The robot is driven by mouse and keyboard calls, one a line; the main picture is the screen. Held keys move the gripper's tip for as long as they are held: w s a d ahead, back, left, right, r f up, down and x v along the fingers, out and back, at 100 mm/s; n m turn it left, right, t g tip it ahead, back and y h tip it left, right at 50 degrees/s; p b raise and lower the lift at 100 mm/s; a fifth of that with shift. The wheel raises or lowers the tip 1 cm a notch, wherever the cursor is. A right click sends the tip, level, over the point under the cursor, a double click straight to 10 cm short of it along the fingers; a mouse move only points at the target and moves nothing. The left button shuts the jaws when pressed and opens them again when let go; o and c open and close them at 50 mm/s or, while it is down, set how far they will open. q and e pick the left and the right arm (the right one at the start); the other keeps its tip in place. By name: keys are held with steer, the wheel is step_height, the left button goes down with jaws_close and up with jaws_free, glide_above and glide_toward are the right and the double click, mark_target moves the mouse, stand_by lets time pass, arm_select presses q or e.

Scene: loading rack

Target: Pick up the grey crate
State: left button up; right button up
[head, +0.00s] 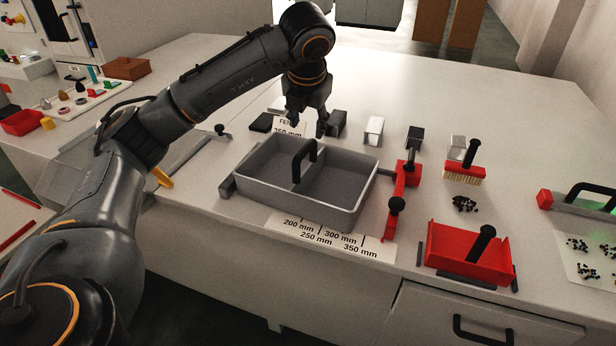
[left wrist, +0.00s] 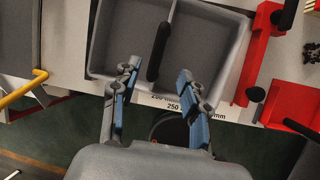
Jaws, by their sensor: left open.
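The grey crate (head: 350,190) stands on the white worktop, open at the top and split by a middle divider. A black handle (head: 304,158) rises from the divider. I see no contents in the crate. My left gripper (head: 307,127) is open and empty, its fingers pointing down above the crate's far side, apart from the handle. In the left wrist view the crate (left wrist: 208,50) is below the fingers, and the handle (left wrist: 158,52) appears between and just beyond the two fingertips (left wrist: 158,70). My right gripper is out of view.
A label sheet (head: 330,238) with lengths lies before the crate. A red clamp-like tool (head: 405,185) stands close on its right. A red dustpan (head: 465,250), a brush (head: 464,172) and small metal blocks (head: 373,130) stand further right. The back of the worktop is clear.

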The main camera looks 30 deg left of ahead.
mark_target(307, 146)
arm_select(q)
steer(key=x, duration=0.4)
steer(key=shift+w+a+f, duration=0.1)
steer(key=shift+a+f, duration=0.05)
steer(key=shift+f, duration=0.1)
steer(key=shift+w+f+p, duration=0.1)
steer(key=shift+f+p, duration=0.1)
steer(key=shift+p, duration=0.25)
steer(key=p+x, duration=0.1)
steer(key=x, duration=0.3)
steer(key=shift+w+a+f+p, duration=0.15)
steer(key=shift+a+f+p, duration=0.05)
steer(key=shift+f+p, duration=0.1)
steer(key=shift+d, duration=0.1)
jaws_close()
steer(key=shift+r, duration=0.1)
